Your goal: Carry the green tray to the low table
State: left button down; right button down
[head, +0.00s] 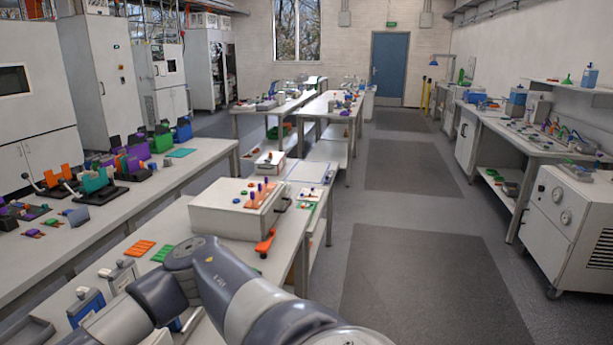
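I cannot pick out a green tray for certain. A small flat green piece (163,253) lies on the near bench (205,238), beside a similar orange piece (140,248). A flat teal piece (181,153) lies on the left bench (165,178). No table stands out clearly as the low table. One of my arms bends across the bottom of the head view, over the near bench, and hides part of its top. Neither gripper is in view, so what they hold cannot be seen.
A large white box (237,212) sits on the near bench, with an orange-red tool (265,243) beside it. A wide clear aisle with dark mats (425,285) runs toward a blue door (389,68). A wheeled white cabinet (562,225) stands at the right.

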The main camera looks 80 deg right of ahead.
aim_at(309, 170)
jog(key=k+l+z, duration=0.1)
jog(key=k+z, duration=0.2)
jog(key=k, duration=0.2)
jog(key=z, duration=2.05)
jog(key=i+z, duration=0.1)
jog(key=z, duration=0.3)
jog(key=i+z, duration=0.1)
jog(key=z, duration=0.3)
jog(key=i+j, duration=0.15)
jog(key=i, duration=0.75)
jog(key=i+j, duration=0.15)
jog(key=i, duration=0.8)
jog(key=i+u, duration=0.1)
jog(key=i, duration=1.7)
